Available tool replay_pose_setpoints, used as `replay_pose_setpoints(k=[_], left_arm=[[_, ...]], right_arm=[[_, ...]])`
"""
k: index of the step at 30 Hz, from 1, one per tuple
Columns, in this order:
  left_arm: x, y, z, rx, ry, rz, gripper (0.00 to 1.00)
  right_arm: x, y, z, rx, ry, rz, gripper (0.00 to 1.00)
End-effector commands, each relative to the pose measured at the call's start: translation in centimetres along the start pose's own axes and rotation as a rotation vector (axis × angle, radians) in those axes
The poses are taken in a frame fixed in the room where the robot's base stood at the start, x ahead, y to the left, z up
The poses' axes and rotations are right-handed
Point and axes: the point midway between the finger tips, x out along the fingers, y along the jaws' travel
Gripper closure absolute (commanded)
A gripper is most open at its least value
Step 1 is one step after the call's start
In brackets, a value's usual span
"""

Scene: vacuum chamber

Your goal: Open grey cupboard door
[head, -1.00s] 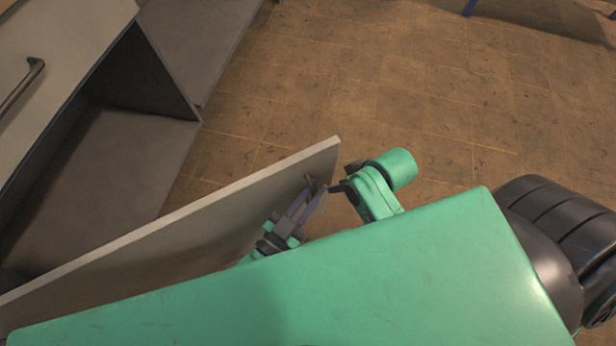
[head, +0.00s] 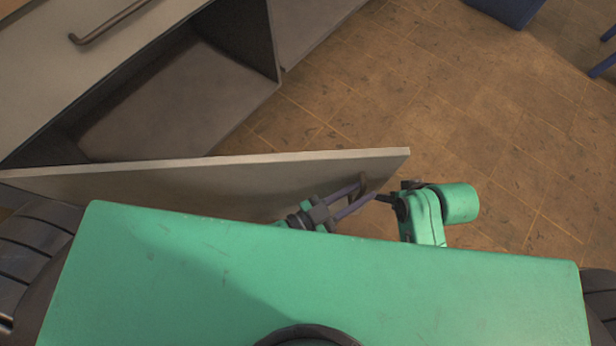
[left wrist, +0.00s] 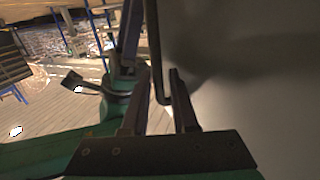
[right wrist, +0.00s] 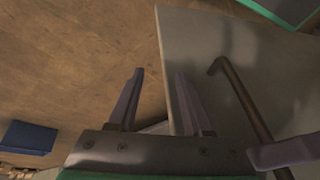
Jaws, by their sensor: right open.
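The grey cupboard door (head: 220,185) stands swung open below the cupboard front in the head view, with its bent bar handle (head: 364,184) near its free right end. My left gripper (head: 345,199) is at the handle. In the left wrist view the handle (left wrist: 155,60) runs between its two fingers (left wrist: 162,85); I cannot tell whether they press on it. My right gripper (head: 382,197) is just right of the handle. In the right wrist view its fingers (right wrist: 159,75) are apart and empty, with the door's edge behind them and the handle (right wrist: 240,90) to the right.
The cupboard's open, empty compartment (head: 170,105) lies behind the door. Another grey front with a handle (head: 110,25) is at upper left. Tiled floor (head: 470,110) is free to the right. A blue object (head: 505,10) stands at the top right.

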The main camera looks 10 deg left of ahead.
Motion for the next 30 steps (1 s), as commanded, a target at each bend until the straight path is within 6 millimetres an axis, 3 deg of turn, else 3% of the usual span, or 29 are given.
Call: replay_pose_setpoints(k=[5, 11, 15, 18, 27, 30], left_arm=[[-3.0, 0.1, -0.1, 0.001, -0.006, 0.004, 0.73], [-8.3, 0.2, -0.1, -0.001, -0.01, 0.006, 0.73], [-11.9, 0.1, -0.1, -0.001, -0.008, 0.005, 0.73], [-13.4, 0.1, 0.0, -0.002, -0.006, 0.003, 0.73], [-14.1, 0.0, 0.1, -0.001, -0.002, 0.002, 0.73], [-14.1, 0.1, 0.1, -0.001, -0.002, 0.002, 1.0]], right_arm=[[-1.7, 0.8, 0.6, 0.014, -0.059, 0.025, 0.5], [-4.6, 2.0, 1.9, 0.039, -0.17, 0.063, 0.5], [-2.9, 2.4, 2.2, 0.045, -0.188, 0.07, 0.5], [-2.0, 2.6, 2.3, 0.047, -0.188, 0.073, 0.5], [-1.5, 2.7, 2.4, 0.048, -0.187, 0.074, 0.5], [-1.5, 2.6, 2.4, 0.048, -0.187, 0.074, 0.5]])
